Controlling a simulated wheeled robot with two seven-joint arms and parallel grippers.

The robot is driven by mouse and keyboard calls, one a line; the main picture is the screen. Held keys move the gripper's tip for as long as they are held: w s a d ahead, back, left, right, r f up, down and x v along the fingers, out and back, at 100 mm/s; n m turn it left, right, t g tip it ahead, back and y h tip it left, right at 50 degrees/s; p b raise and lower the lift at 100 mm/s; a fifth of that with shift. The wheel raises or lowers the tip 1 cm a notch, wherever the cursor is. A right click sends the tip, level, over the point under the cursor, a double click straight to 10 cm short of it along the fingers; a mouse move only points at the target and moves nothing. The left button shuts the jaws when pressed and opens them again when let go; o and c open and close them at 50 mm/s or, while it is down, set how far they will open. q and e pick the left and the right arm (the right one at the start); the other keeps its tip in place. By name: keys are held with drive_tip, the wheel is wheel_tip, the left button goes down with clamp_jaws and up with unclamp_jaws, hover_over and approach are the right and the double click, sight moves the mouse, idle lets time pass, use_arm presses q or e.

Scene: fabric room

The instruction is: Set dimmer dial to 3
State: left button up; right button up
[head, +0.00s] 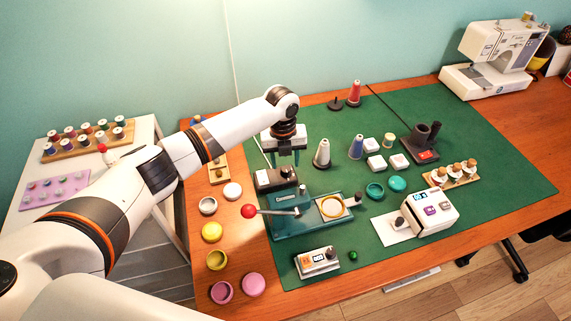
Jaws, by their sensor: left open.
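A small white box (317,262) with an orange patch, a small display and a dark knob sits at the mat's front left edge. A white device (428,212) with purple buttons has a dark knob on its base plate at its left. No dimmer label is readable, so I cannot tell which knob is the dimmer dial or its setting. My right gripper is out of view.
A teal press (310,215) with a red-ball lever (249,211) stands at mid-left on the mat (500,165). Cones, white blocks and round tins stand around. Colored pots line the table's left edge. A sewing machine (495,55) is at back right.

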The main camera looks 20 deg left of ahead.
sight(284, 169)
use_arm(q)
wheel_tip(284, 169, up, 9)
drive_tip(key=shift+a+r+b, duration=0.2)
drive_tip(key=shift+b, duration=0.2)
drive_tip(key=shift+s+f, duration=0.1)
drive_tip(key=shift+s, duration=0.05)
